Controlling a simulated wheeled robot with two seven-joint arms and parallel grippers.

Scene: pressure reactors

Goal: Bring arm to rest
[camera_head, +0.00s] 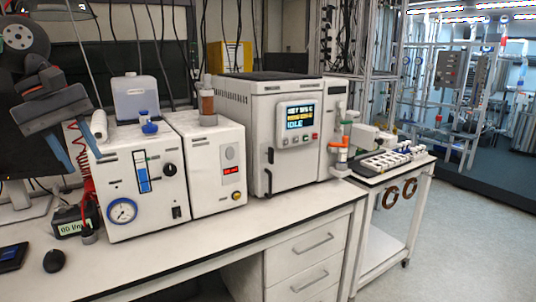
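My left arm comes in from the left edge of the head view, dark and grey, close to the camera. Its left gripper (73,147) points downward, with two blue-edged fingers standing apart and nothing visible between them. It shows in front of the left end of the bench, just left of the white box with a pressure gauge (122,211). I cannot tell how far it is from that box. My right arm and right gripper are not in view.
The bench (240,236) carries a second white box (213,170), a large reactor cabinet (290,140) with a screen, a blue-capped bottle (149,123) and a mouse (54,260). A cart (372,169) stands at right. The floor (460,245) at lower right is clear.

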